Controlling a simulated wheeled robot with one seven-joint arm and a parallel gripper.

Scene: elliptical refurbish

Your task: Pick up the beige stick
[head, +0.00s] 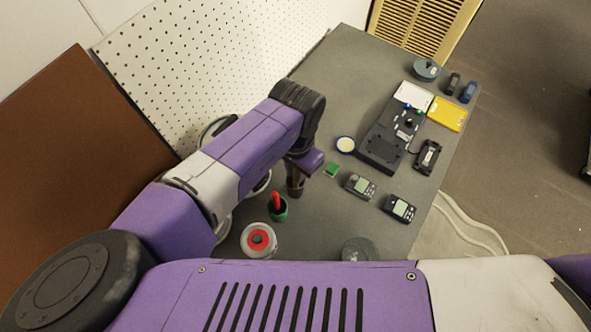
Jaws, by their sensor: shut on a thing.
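My gripper (297,171) is at the end of my purple and grey arm, low over the grey table, and points down. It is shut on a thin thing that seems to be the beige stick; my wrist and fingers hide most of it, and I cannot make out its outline. A small dark cup (296,190) stands directly below the gripper. I cannot tell whether the held thing is still inside this cup.
A green cup with a red item (278,207) and a red-topped white roll (259,240) stand close by on the table (335,75). Two handheld meters (360,186) and a large black device (391,140) lie to the right. A white pegboard (190,65) borders the left side.

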